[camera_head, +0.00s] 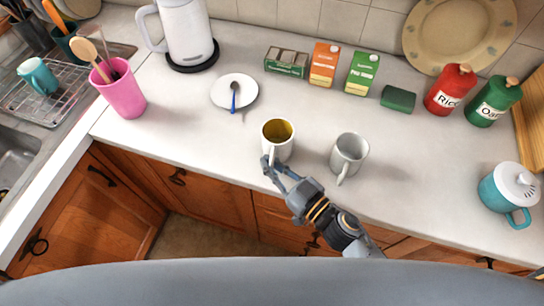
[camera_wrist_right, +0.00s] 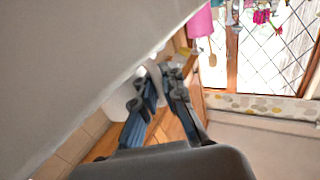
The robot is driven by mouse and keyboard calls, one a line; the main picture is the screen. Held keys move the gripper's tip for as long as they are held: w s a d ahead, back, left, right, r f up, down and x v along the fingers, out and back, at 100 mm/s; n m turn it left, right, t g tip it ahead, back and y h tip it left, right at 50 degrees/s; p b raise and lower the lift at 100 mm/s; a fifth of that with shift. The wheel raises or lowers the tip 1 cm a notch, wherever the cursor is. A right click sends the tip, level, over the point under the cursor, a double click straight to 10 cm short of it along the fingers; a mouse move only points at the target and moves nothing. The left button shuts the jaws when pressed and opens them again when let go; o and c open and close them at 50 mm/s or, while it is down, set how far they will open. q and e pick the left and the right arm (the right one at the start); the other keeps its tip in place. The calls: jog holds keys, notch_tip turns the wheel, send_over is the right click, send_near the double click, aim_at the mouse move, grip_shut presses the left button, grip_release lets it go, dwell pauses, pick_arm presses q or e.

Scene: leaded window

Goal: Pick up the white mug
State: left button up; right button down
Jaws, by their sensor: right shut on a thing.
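A white mug with a yellow-brown inside (camera_head: 276,148) is upright near the front edge of the counter. My right gripper (camera_head: 270,168) is shut on its handle, at the mug's front left side. I cannot tell if the mug touches the counter. A second mug, pale grey-white (camera_head: 349,152), stands upright to its right with its handle toward the front. In the wrist view the fingers of my right gripper (camera_wrist_right: 156,92) are close together by a pale part, mostly hidden. My left gripper is in neither view.
A white saucer (camera_head: 247,98) with a blue-handled spoon (camera_head: 234,98) lies behind the held mug. Cartons (camera_head: 324,64) and canisters (camera_head: 450,90) stand along the wall. A teal lidded mug (camera_head: 506,195) is far right, a pink utensil cup (camera_head: 123,96) left. The counter (camera_head: 190,130) left of the mug is clear.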

jog(key=shift+r, duration=0.2)
jog(key=shift+r, duration=1.15)
jog(key=s+a+r+b, duration=0.1)
jog(key=s+a+r, duration=0.2)
jog(key=s+r, duration=0.7)
jog(key=shift+s+a+r, duration=0.15)
jog(key=shift+s, duration=1.6)
